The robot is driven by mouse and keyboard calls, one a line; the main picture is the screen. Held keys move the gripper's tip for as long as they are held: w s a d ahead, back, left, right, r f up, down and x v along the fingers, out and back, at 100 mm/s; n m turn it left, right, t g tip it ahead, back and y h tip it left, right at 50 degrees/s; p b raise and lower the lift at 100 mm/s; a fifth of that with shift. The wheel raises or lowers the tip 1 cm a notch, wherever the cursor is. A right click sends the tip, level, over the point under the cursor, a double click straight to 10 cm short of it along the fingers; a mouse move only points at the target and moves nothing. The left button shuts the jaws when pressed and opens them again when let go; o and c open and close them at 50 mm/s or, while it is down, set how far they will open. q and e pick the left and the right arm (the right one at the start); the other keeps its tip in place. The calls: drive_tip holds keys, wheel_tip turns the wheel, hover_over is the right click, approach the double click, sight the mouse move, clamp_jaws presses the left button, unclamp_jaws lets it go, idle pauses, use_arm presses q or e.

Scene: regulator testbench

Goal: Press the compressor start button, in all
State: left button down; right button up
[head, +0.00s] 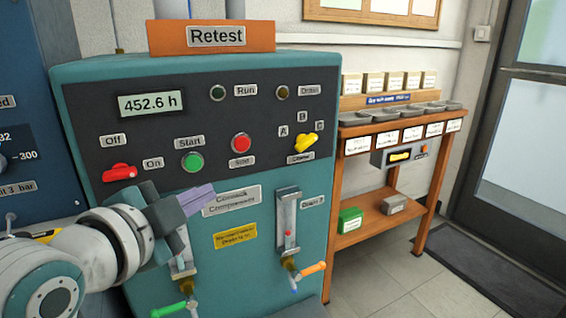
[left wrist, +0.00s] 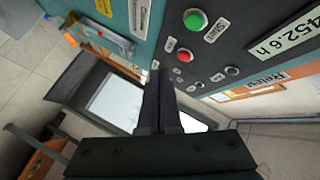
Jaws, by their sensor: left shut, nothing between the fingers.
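The green start button (head: 192,162) sits under the "Start" label on the dark panel of the teal compressor (head: 110,250). It also shows in the left wrist view (left wrist: 194,19), near the top. The red button (head: 241,143) is to its right, above another label. My left gripper (head: 206,191) is shut and empty, below the start button and in front of the compressor's front. In the left wrist view its closed fingers (left wrist: 160,90) point towards the panel's lower area, apart from the green button. My right gripper is in neither view.
A red Off/On switch (head: 120,172) is left of the start button. A yellow selector (head: 304,143) is at the right of the panel. Below are gauge tubes and valves with an orange handle (head: 313,269) and a green handle (head: 170,309). A wooden bench (head: 340,200) stands to the right.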

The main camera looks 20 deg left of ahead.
sight(202, 166)
use_arm(q)
drive_tip(key=shift+w+a+b, duration=0.7)
drive_tip(key=shift+w+a, duration=0.5)
drive_tip(key=shift+a, duration=0.2)
drive_tip(key=shift+w+a+b, duration=0.7)
drive_tip(key=shift+w+a, duration=0.45)
drive_tip(key=shift+a, duration=0.2)
drive_tip(key=shift+w, duration=0.1)
drive_tip(key=shift+w+a, duration=0.2)
drive_tip(key=shift+a, duration=0.1)
drive_tip(key=shift+w+a, duration=0.3)
drive_tip(key=shift+a, duration=0.05)
idle(0.7)
drive_tip(key=shift+s+d+r+p, duration=0.1)
drive_tip(key=shift+s+d+p, duration=0.4)
drive_tip(key=shift+p, duration=0.1)
drive_tip(key=shift+s+d, duration=0.1)
drive_tip(key=shift+d, duration=0.05)
